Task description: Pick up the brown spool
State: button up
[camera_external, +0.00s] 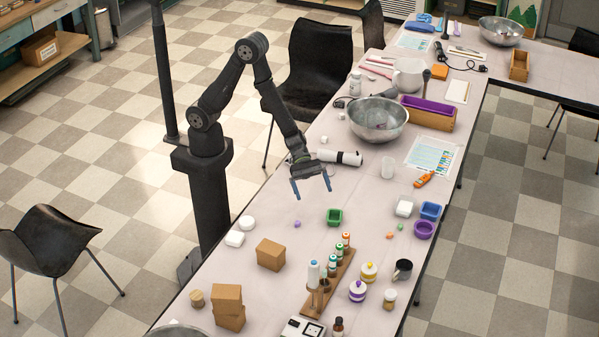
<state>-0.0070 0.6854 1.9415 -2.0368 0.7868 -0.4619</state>
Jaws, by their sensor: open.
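A small brown, round object (197,299) that looks like the brown spool stands at the near left end of the long table, left of two stacked brown boxes. It is too small to be sure of its shape. My gripper (312,190) is open and empty above the table's left middle part, fingers pointing down. It is well beyond the brown object, up the table and to its right. No object shows between the fingers.
A brown box (271,254) and stacked boxes (228,306) stand near the small brown object. A wooden rack (340,272) with bottles, white soaps (234,239), a green container (334,217) and a metal bowl (378,119) share the table (290,290).

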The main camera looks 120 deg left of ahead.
dwell(0.3)
jog(key=c, duration=0.9)
jog(key=shift+o, duration=0.2)
jog(key=shift+d, duration=0.1)
jog(key=s+d+r+m+g+h, duration=0.15)
jog(key=d+m+g, duration=0.35)
jog(key=d+m, duration=0.5)
jog(key=s+d+r+m+g+h, duration=0.1)
jog(key=s+d+m+g, duration=0.4)
jog(key=d, duration=0.9)
jog(key=s+d+r+m+t+y, duration=0.1)
jog(key=s+d+m+y, duration=0.5)
jog(key=d+m, duration=0.65)
jog(key=s+d+r+m+t+y, duration=0.15)
jog(key=s+d+m+y, duration=0.25)
jog(key=s+d+m, duration=0.85)
jog(key=n, duration=0.2)
send_over(196, 295)
jog(key=shift+g, duration=0.25)
jog(key=f, duration=1.1)
jog(key=shift+s+a+f, duration=0.15)
jog(key=shift+s+f, duration=0.05)
jog(key=shift+s, duration=0.1)
jog(key=shift+w+f, duration=0.15)
jog(key=shift+f, duration=1.15)
jog(key=shift+w+f, duration=0.15)
jog(key=shift+f, duration=1.15)
